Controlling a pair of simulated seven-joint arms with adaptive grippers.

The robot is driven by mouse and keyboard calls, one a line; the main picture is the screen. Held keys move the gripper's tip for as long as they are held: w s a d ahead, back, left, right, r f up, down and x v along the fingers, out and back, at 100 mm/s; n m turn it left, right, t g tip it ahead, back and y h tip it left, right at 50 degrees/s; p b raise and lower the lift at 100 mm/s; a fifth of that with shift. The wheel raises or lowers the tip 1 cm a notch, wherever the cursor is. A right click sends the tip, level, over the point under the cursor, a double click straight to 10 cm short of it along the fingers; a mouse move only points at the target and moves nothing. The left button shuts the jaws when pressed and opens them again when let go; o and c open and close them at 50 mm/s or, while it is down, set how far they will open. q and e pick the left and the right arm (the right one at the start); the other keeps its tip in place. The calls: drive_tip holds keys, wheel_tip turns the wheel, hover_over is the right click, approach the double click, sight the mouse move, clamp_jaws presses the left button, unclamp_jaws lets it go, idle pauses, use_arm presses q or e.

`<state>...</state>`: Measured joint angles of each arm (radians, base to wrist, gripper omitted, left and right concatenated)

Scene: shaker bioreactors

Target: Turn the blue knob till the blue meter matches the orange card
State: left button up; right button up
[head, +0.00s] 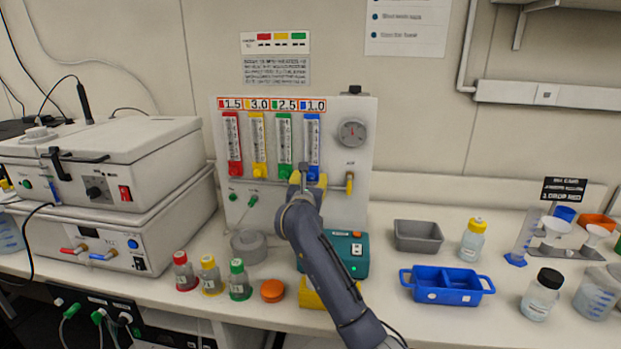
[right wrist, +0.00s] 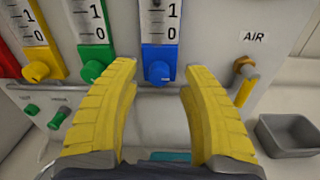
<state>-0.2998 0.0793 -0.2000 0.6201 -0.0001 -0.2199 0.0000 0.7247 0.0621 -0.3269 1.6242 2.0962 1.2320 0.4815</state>
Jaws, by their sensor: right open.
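The blue meter (head: 313,135) is the rightmost of several coloured tubes on the white panel. The orange-edged card (head: 314,105) above it reads 1.0. In the right wrist view the blue knob (right wrist: 158,72) sits at the foot of the blue meter (right wrist: 159,25), whose 0 and 1 marks show. My right gripper (right wrist: 159,69) has yellow fingers, open and empty, one on each side of the knob in the picture with gaps between. In the head view my right gripper (head: 308,180) hides the blue knob. The meter's float level is too small to read. My left gripper is out of view.
The green knob (right wrist: 91,70) is just left of my left-hand finger. The AIR valve (right wrist: 245,75) is to the right. Red, yellow and green capped bottles (head: 209,276) stand below the panel. A grey tray (head: 418,247) and blue tray (head: 447,298) lie right of my arm.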

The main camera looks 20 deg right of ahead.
drive_tip(key=shift+x, duration=1)
drive_tip(key=shift+o, duration=0.2)
clamp_jaws()
